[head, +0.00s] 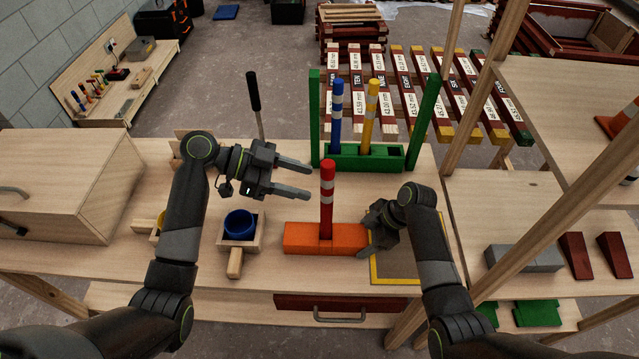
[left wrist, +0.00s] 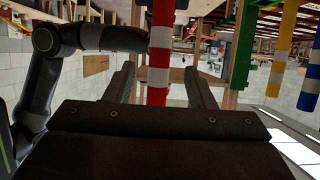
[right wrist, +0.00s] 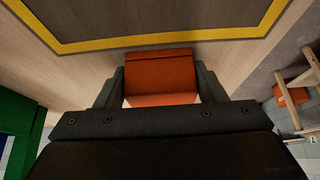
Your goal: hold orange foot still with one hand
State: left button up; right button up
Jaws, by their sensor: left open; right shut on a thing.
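The orange foot (head: 296,238) lies on the bench, front centre. A red post with white bands (head: 326,207) stands upright at it. My right gripper (head: 368,243) is shut on the foot's right end. In the right wrist view the foot's end (right wrist: 160,72) sits between both fingers (right wrist: 160,88). My left gripper (head: 310,182) is open and empty, its fingers pointing at the post from the left. In the left wrist view the post (left wrist: 160,50) shows in the gap between the fingers; its lower part is hidden by the gripper.
A green rack (head: 345,157) with a blue post (head: 337,112) and a yellow post (head: 370,115) stands behind. A blue cup in a wooden holder (head: 241,228) is left of the foot. A yellow-edged mat (head: 400,268) lies at right. A black-handled tool (head: 254,95) stands behind my left gripper.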

pick_arm(q)
jog(key=shift+v, duration=2.75)
pick_arm(e)
jog(key=o, duration=1)
jog(key=shift+o, duration=0.3)
jog(key=shift+o, duration=0.9)
jog(key=shift+d, duration=0.1)
